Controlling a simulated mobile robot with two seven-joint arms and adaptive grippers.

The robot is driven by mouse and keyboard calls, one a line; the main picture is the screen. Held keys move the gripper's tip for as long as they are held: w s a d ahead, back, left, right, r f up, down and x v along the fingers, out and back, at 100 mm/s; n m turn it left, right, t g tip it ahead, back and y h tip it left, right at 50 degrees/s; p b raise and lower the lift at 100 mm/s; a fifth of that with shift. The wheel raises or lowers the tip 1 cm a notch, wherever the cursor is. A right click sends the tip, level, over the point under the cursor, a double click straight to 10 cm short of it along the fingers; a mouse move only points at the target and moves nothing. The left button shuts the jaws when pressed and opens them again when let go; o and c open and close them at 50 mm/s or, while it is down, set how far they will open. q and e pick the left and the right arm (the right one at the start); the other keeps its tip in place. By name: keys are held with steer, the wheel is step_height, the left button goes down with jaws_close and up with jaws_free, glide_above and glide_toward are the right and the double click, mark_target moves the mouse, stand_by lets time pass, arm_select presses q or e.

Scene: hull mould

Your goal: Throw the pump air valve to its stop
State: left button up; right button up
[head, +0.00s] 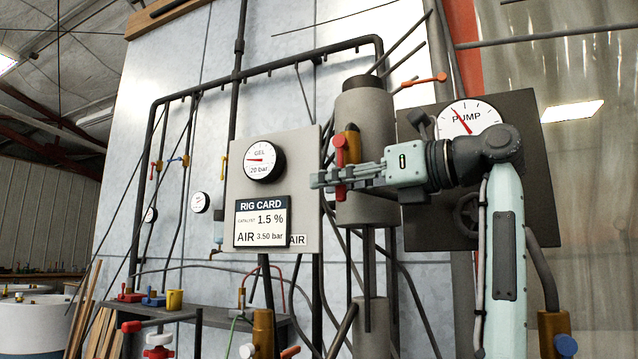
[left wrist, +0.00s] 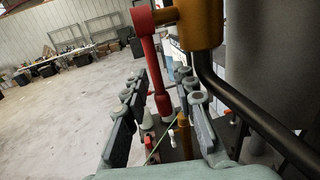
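A red lever (head: 341,158) hangs down from a brass valve body (head: 352,141) on the side of a grey cylinder. I take it for the pump air valve; no label on it is readable. My left gripper (head: 328,180) is at the lever's lower end in the head view. In the left wrist view the lever (left wrist: 156,62) hangs between the spread fingers of the left gripper (left wrist: 163,82), with a gap visible on each side. The brass body (left wrist: 200,24) is above right. The fingers look open; contact cannot be told. My right gripper is out of view.
A grey cylinder (head: 366,108) stands right behind the lever. A dark pipe (left wrist: 245,100) runs close to the right finger. A panel with a rig card (head: 262,222) is to the left, a PUMP gauge (head: 468,119) to the right. An orange handle (head: 425,80) is above.

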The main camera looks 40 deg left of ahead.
arm_select(q)
steer(key=shift+a, duration=1.4)
jaws_close()
